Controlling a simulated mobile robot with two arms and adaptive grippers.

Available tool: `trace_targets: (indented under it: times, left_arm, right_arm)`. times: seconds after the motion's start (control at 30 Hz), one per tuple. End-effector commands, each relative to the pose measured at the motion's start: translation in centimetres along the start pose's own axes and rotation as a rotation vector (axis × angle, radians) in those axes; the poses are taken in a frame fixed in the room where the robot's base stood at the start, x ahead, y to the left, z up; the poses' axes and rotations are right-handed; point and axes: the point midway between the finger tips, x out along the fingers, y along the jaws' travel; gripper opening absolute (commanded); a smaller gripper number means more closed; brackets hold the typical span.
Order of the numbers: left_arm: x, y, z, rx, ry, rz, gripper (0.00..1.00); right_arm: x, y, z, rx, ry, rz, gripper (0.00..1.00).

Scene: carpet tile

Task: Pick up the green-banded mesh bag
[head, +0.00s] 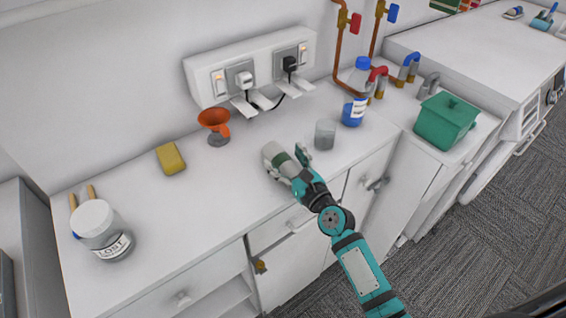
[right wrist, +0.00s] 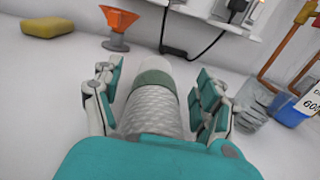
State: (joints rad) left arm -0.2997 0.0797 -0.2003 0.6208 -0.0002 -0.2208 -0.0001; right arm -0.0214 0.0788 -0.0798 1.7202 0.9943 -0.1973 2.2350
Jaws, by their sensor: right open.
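The green-banded mesh bag (head: 274,153) is a pale roll with a dark green band, lying on the white counter. In the right wrist view the mesh bag (right wrist: 152,108) shows its woven pale side and green band. My right gripper (head: 292,160) is at the bag. In the right wrist view the right gripper (right wrist: 158,88) is open, with one finger on each side of the bag and a gap visible near the fingertips. The near end of the bag is hidden behind the teal gripper body. My left gripper is not in view.
An orange funnel (head: 214,121), yellow sponge (head: 171,158), blue bottle (head: 355,95) and white-lidded jar (head: 100,230) stand around. A cable hangs from the sockets (head: 250,68).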

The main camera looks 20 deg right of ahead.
Motion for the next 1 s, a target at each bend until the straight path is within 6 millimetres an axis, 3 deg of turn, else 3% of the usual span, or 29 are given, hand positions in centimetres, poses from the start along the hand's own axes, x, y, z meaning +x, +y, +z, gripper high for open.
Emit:
trace_targets:
  times: [0.13,0.6,1.0]
  left_arm:
    - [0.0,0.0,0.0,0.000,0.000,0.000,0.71]
    - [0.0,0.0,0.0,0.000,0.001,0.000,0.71]
    - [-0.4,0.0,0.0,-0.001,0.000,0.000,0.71]
  right_arm:
    - [0.0,0.0,0.0,-0.001,0.000,0.000,0.74]
    - [-0.1,0.0,0.0,-0.001,0.000,-0.001,0.15]
    - [0.0,0.0,1.1,0.000,-0.002,-0.001,0.15]
